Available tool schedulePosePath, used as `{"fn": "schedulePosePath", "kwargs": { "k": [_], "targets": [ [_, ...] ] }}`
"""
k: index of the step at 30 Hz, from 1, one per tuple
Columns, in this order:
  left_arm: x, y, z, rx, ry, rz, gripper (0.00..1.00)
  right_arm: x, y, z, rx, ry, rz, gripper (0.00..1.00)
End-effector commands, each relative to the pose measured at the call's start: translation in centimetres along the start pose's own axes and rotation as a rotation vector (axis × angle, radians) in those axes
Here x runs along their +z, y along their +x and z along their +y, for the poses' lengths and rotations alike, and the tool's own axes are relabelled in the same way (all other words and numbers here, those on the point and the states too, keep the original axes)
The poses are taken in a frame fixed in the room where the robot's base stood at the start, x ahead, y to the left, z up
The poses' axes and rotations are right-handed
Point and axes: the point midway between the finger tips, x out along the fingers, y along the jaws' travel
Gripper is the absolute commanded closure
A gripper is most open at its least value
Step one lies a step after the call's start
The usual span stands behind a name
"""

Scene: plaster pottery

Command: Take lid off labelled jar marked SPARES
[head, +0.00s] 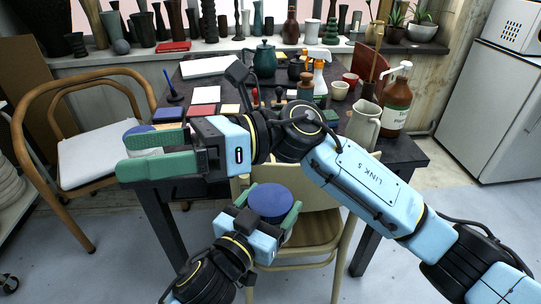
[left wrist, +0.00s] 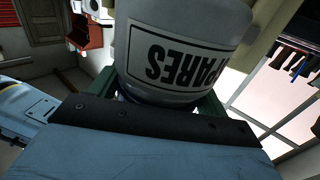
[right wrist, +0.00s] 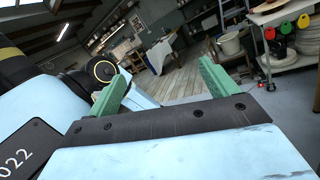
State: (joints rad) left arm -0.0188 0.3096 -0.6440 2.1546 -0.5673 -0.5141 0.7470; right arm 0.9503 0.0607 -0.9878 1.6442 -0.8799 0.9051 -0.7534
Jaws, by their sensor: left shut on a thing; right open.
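The jar marked SPARES shows in the left wrist view (left wrist: 185,18) as a pale body with a black-framed label, its lettering upside down and partly cut off. Its round blue lid (head: 271,201) is on top in the head view, facing up. My left gripper (head: 268,212) is shut around the jar, one green finger on each side, and holds it in front of the table. My right gripper (head: 121,154) is open, up and to the left of the jar. In the right wrist view nothing is between its fingers (right wrist: 164,72).
Another blue-topped, white object (head: 141,137) shows behind my right fingers. The dark table (head: 407,152) holds a brown pump bottle (head: 396,104), a pitcher (head: 364,126) and a teal pot (head: 264,60). A chair (head: 318,205) stands behind the held jar; a wooden armchair (head: 92,72) is left.

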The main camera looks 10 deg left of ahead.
Motion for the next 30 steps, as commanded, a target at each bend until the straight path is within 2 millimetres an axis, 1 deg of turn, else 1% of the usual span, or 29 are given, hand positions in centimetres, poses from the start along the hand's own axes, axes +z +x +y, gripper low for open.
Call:
{"fn": "schedulePosePath", "kwargs": {
  "k": [1, 2, 3, 5, 6, 8, 9, 11, 12, 14, 15, 18, 21, 24, 26, 28, 30],
  "targets": [
    [-0.2, 0.0, 0.0, 0.001, 0.0, 0.004, 0.87, -1.1, 0.5, -0.1, 0.002, -0.023, 0.123, 0.14],
    [-0.2, 0.0, 0.0, 0.001, 0.0, 0.004, 0.87, -1.9, 0.6, -0.1, 0.004, -0.032, 0.197, 0.14],
    [-0.2, 0.0, 0.0, 0.001, 0.0, 0.004, 0.87, -3.0, 0.6, -0.2, 0.001, -0.043, 0.297, 0.14],
    [-0.2, 0.0, 0.0, 0.001, 0.0, 0.004, 0.87, -4.5, 0.1, -0.6, -0.012, -0.056, 0.447, 0.14],
    [-0.2, 0.0, 0.0, 0.001, 0.0, 0.004, 0.87, -5.5, -0.4, -1.0, -0.026, -0.062, 0.546, 0.14],
    [-0.2, 0.0, 0.0, 0.001, 0.0, 0.004, 0.87, -6.7, -1.6, -1.6, -0.056, -0.069, 0.697, 0.14],
    [-0.2, 0.0, 0.0, 0.001, 0.0, 0.004, 0.87, -7.4, -2.7, -2.1, -0.081, -0.072, 0.797, 0.14],
    [-0.2, 0.0, 0.0, 0.001, 0.0, 0.004, 0.87, -8.0, -4.6, -2.8, -0.128, -0.072, 0.945, 0.14],
    [-0.2, 0.0, 0.0, 0.001, 0.0, 0.004, 0.87, -8.3, -6.0, -3.3, -0.165, -0.069, 1.039, 0.14],
    [-0.2, 0.0, 0.0, 0.001, 0.0, 0.004, 0.87, -8.3, -8.2, -4.0, -0.226, -0.063, 1.173, 0.14],
    [-0.2, 0.0, 0.0, 0.001, 0.0, 0.004, 0.87, -8.1, -9.7, -4.4, -0.267, -0.059, 1.254, 0.14],
    [-0.2, 0.0, 0.0, 0.001, 0.0, 0.004, 0.87, -7.2, -13.1, -5.0, -0.371, -0.041, 1.423, 0.14],
    [-0.2, 0.0, 0.0, 0.001, 0.0, 0.004, 0.87, -6.2, -15.5, -5.3, -0.451, -0.025, 1.534, 0.14],
    [-0.2, 0.0, 0.0, 0.001, 0.0, 0.004, 0.87, -5.6, -16.9, -5.4, -0.501, -0.013, 1.595, 0.14],
    [-0.2, 0.0, 0.0, 0.001, 0.0, 0.004, 0.87, -5.4, -17.4, -5.5, -0.517, -0.01, 1.615, 0.14],
    [-0.2, 0.0, 0.0, 0.001, 0.0, 0.004, 0.87, -5.7, -17.7, -5.6, -0.525, -0.006, 1.626, 0.14],
    [-0.2, 0.0, 0.0, 0.001, 0.0, 0.004, 0.87, -6.4, -17.9, -5.8, -0.524, -0.005, 1.627, 0.14]
  ]
}}
